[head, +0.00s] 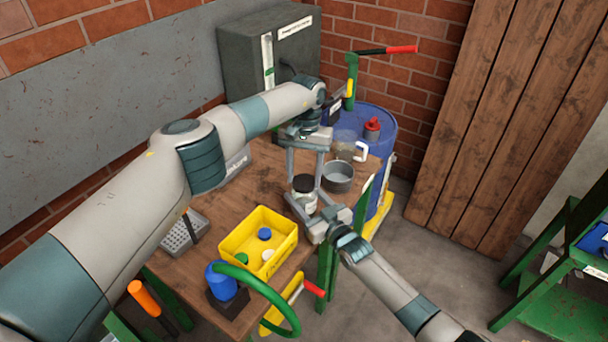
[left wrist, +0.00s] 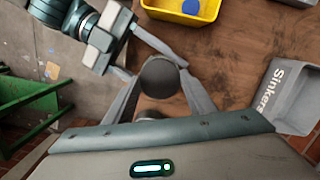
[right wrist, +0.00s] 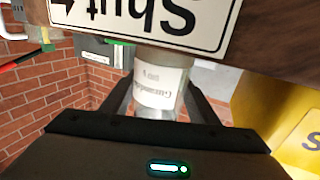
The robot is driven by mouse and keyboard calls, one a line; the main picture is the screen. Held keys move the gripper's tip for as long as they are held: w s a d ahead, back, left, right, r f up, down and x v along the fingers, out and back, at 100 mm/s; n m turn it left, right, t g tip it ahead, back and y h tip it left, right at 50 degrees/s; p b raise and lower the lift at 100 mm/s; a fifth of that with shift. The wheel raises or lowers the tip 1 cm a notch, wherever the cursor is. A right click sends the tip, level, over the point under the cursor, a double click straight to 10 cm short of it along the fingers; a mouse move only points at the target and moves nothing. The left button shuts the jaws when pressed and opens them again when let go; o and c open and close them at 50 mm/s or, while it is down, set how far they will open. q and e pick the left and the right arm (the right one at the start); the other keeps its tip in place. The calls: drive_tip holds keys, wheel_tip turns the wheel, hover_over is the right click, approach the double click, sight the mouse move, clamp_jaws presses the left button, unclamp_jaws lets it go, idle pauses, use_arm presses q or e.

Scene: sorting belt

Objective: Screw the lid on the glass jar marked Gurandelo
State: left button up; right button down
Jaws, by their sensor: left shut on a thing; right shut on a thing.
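The glass jar (head: 305,203) stands upright at the table's right side; its white label, upside down in the right wrist view (right wrist: 160,90), reads Gurandelo. A dark round lid (head: 303,183) sits at the jar's top; how tightly it is seated cannot be told. My left gripper (head: 305,176) reaches down from above, shut on the lid, which shows between its fingers in the left wrist view (left wrist: 160,78). My right gripper (head: 306,208) comes from the side, shut around the jar's body below the lid.
A grey pot (head: 338,177) and a glass mug (head: 346,144) stand close behind the jar. A yellow bin (head: 233,238) with several caps is in front. A grey Sinkers box (left wrist: 285,95) lies beyond my left arm. A blue drum (head: 384,140) stands past the table.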

use_arm(q)
drive_tip(key=shift+m, duration=1)
drive_tip(key=o, duration=1.1)
drive_tip(key=shift+c, duration=0.2)
drive_tip(key=shift+r, duration=0.1)
drive_tip(key=shift+r, duration=2.2)
drive_tip(key=shift+o, duration=0.3)
